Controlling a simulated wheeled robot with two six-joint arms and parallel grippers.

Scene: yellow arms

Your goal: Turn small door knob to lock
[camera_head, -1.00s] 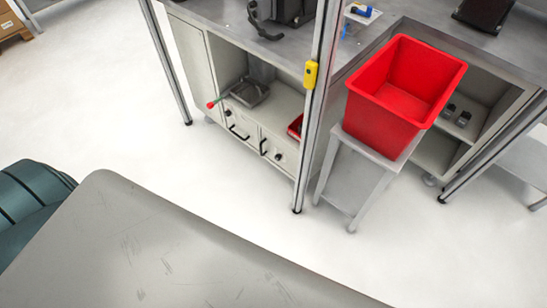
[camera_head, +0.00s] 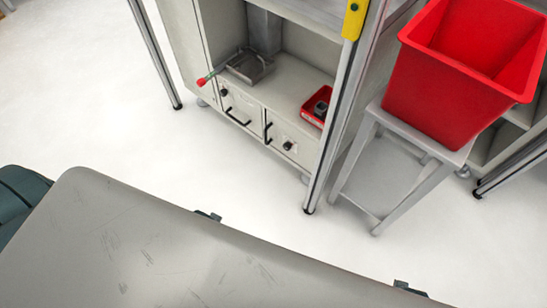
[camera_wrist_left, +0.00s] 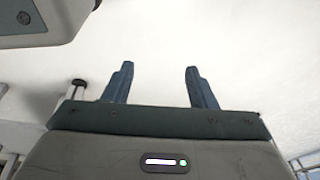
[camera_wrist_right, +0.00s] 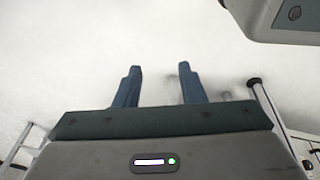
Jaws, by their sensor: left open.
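In the head view a low grey cabinet (camera_head: 262,108) has fronts with black handles. A small dark knob (camera_head: 287,145) sits on the right front, beside a handle (camera_head: 268,132). Another small dark knob (camera_head: 224,91) sits at the upper left of the left front, near its handle (camera_head: 237,117). Which way the knobs are turned is too small to tell. My left gripper (camera_wrist_left: 160,68) is open and empty in the left wrist view, over pale floor. My right gripper (camera_wrist_right: 160,67) is open and empty in the right wrist view. Both are well apart from the cabinet.
A metal post (camera_head: 338,125) with a yellow box (camera_head: 354,18) stands just right of the fronts. A red bin (camera_head: 450,85) rests on a grey stand (camera_head: 365,165). A metal tray (camera_head: 250,66) and a small red box (camera_head: 316,107) sit on the shelf. Floor before the cabinet is clear.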

